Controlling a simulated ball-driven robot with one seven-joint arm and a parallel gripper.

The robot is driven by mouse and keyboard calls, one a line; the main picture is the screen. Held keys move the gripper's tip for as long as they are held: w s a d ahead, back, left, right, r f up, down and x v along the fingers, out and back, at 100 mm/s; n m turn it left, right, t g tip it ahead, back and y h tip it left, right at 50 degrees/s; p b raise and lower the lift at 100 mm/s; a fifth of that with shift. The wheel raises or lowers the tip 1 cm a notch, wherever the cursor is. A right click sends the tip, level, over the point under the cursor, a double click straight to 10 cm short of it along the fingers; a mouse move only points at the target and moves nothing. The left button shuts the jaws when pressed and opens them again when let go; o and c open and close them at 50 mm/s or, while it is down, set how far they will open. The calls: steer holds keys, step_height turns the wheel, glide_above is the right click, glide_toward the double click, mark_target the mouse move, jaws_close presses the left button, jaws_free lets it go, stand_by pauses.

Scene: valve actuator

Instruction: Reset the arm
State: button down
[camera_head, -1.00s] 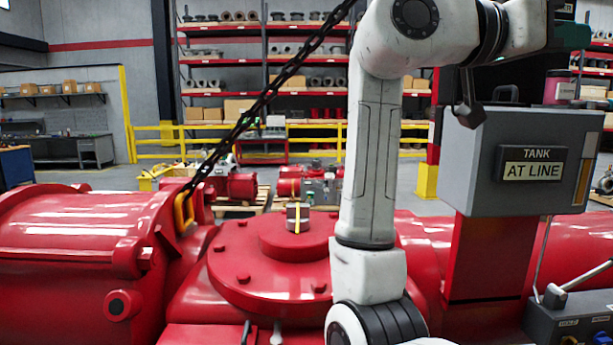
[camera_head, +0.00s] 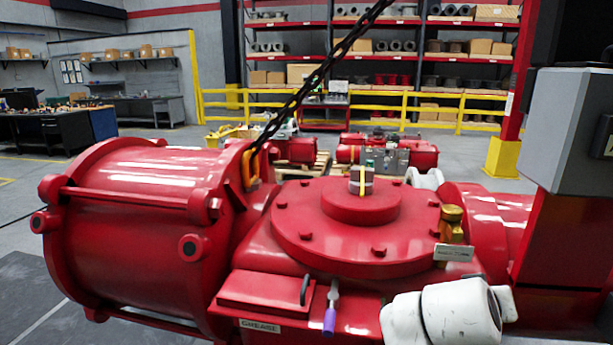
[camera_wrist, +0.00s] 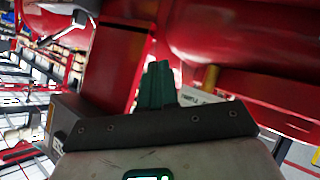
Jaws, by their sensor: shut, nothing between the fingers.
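My gripper (camera_wrist: 157,86) shows in the wrist view as dark green fingers held close together, shut and empty. They point toward the red body of the machine, near a white label plate (camera_wrist: 195,96) and a brass-coloured fitting (camera_wrist: 211,77); contact cannot be told. In the head view, white links of my arm are low at the lower right, and my gripper is not visible there. The red valve actuator (camera_head: 352,235) fills the middle, with a round bolted cover. The brass fitting (camera_head: 452,224) and its label plate (camera_head: 453,252) stand at the cover's right.
A grey control box (camera_head: 570,130) on a red post stands at the right. A black chain (camera_head: 310,85) rises from a yellow hook (camera_head: 250,170). A purple-handled tool (camera_head: 330,318) is at the front. Yellow railing (camera_head: 400,108) and shelves stand behind. Floor shows at the left.

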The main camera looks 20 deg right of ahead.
steer(key=s+a+f+n+y, duration=0.2)
steer(key=s+a+f+y, duration=0.15)
steer(key=f, duration=0.75)
steer(key=s+a+f+n+g+y, duration=0.3)
steer(key=s+a+f+y, duration=0.4)
steer(key=s+a+f, duration=0.7)
steer(key=s+f+n, duration=0.1)
steer(key=s+f, duration=0.2)
steer(key=s, duration=0.1)
steer(key=shift+s+a+f, duration=0.35)
